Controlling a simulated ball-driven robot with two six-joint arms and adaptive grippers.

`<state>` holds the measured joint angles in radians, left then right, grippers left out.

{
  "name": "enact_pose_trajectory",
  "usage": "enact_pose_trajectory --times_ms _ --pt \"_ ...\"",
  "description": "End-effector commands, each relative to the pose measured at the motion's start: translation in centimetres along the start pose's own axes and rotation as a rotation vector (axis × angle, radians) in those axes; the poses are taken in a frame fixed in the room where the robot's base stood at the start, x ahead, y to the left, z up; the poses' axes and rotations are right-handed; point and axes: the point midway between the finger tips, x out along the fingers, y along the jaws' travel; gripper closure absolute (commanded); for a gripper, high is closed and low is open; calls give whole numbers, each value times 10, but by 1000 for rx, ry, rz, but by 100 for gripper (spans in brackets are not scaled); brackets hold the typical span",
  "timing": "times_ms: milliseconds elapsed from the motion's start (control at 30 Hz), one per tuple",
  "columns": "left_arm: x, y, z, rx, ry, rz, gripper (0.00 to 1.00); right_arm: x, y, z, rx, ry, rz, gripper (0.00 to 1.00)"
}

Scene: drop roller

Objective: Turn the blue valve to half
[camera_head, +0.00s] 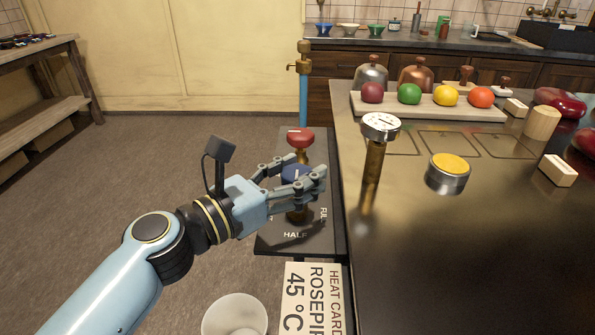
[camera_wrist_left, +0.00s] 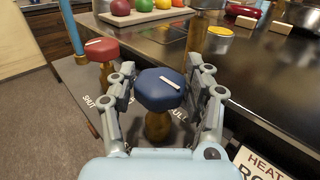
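The blue valve (camera_head: 297,172) is a blue many-sided knob on a brass stem, standing on a dark panel (camera_head: 270,240) marked HALF and FULL. In the left wrist view the blue valve (camera_wrist_left: 160,90) fills the middle, and its white mark slants down to the right. SHUT shows left of it and FULL right of it. My left gripper (camera_head: 294,172) has its fingers on both sides of the knob, also in the left wrist view (camera_wrist_left: 164,74). The gaps are very small, and I cannot tell whether they touch. My right gripper is not in view.
A red valve (camera_head: 300,138) stands just behind the blue one. A dark counter (camera_head: 480,270) borders the panel on the right, with a gauge (camera_head: 381,126) on a brass post and a yellow-topped button (camera_head: 449,165). A white bowl (camera_head: 235,315) and a heat card (camera_head: 312,300) lie in front.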

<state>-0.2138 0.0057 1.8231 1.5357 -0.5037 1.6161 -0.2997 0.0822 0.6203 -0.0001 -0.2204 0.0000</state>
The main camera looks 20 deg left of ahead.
Motion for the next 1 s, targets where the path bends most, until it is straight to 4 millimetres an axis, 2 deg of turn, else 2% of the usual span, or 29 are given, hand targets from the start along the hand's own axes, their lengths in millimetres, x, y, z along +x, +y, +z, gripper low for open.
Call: enact_pose_trajectory --times_ms 33,100,367,467,567,900,1000 --pt "0 0 0 0 0 0 40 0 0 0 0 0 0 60" --pt "0 0 0 0 0 0 32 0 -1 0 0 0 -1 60" --pt "0 0 0 0 0 -1 32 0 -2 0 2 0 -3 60" --pt "-7 0 -1 -1 2 0 32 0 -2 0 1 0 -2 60" --pt "-22 0 -1 1 4 -1 32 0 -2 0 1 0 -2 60" --pt "-98 0 -1 0 5 -3 32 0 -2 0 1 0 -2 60" --pt "-110 0 -1 0 2 -2 32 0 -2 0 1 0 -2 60"
